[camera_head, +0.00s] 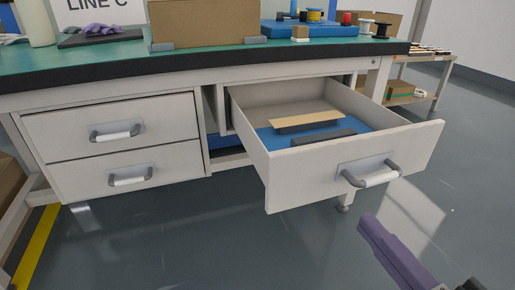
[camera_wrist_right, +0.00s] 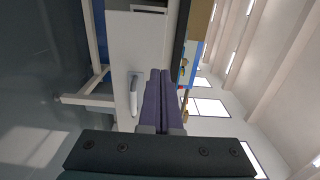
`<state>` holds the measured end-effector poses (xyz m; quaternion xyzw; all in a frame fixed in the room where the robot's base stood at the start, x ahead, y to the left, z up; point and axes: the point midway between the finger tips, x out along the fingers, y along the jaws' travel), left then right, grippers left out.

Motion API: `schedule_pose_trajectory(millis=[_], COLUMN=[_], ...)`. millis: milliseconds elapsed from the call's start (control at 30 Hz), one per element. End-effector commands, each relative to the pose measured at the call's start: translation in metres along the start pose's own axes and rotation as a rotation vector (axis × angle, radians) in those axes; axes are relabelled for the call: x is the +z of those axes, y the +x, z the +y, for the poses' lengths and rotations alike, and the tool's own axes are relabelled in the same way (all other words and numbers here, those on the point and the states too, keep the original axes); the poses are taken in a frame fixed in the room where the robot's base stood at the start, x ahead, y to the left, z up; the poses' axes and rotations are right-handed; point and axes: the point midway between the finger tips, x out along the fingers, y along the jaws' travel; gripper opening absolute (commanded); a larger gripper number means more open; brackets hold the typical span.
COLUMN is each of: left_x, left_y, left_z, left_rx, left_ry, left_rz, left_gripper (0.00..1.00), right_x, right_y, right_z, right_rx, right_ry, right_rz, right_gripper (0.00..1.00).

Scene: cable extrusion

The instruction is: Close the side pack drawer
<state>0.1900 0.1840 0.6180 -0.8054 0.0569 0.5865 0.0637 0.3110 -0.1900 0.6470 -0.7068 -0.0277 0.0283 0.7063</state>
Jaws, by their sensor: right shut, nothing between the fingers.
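The side pack drawer (camera_head: 300,160) is pulled well out from under the right part of the workbench. Its front panel carries a handle (camera_head: 370,172) with a white grip. A blue base, a flat tan piece and a dark block lie inside it. My right gripper (camera_head: 370,222) has purple fingers, shut and empty, below and in front of the drawer front, apart from it in the head view. In the right wrist view the shut fingers (camera_wrist_right: 160,74) point towards a pale panel with a white-gripped handle (camera_wrist_right: 134,94); contact cannot be told. My left gripper is not in view.
Two shut drawers (camera_head: 115,150) sit on the left under the green-topped workbench (camera_head: 130,62). A cardboard box (camera_head: 205,22) and a blue tray with spools (camera_head: 310,27) stand on top. A shelf cart (camera_head: 415,85) stands behind at right. The floor before the drawer is clear.

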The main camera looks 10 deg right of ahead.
Motion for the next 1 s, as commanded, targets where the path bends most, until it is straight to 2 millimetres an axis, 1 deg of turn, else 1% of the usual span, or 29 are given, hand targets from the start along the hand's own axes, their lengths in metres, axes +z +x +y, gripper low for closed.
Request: schedule_pose_trajectory(millis=[167, 267, 500, 600, 700, 833, 1000], left_x=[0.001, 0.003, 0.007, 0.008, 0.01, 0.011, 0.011], left_y=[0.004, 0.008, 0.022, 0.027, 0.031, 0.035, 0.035], left_z=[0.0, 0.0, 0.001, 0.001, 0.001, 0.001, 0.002], left_rx=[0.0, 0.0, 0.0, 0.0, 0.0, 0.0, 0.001], left_ry=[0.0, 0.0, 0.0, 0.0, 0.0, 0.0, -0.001], left_rz=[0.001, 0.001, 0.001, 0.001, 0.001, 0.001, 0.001], left_gripper=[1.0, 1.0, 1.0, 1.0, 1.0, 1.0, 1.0], right_x=[-0.001, -0.001, -0.001, 0.0, 0.0, -0.001, -0.001], right_y=[0.018, 0.037, 0.09, 0.108, 0.122, 0.134, 0.139], right_z=[-0.001, 0.0, 0.001, 0.001, 0.001, 0.0, -0.001], right_rx=[-0.007, -0.006, -0.007, -0.006, -0.004, -0.002, -0.001], right_ry=[0.004, 0.003, 0.003, 0.002, 0.002, 0.001, 0.001], right_rz=[0.004, 0.003, 0.003, 0.003, 0.002, 0.002, 0.002], right_gripper=[0.0, 0.0, 0.0, 0.0, 0.0, 0.0, 0.0])
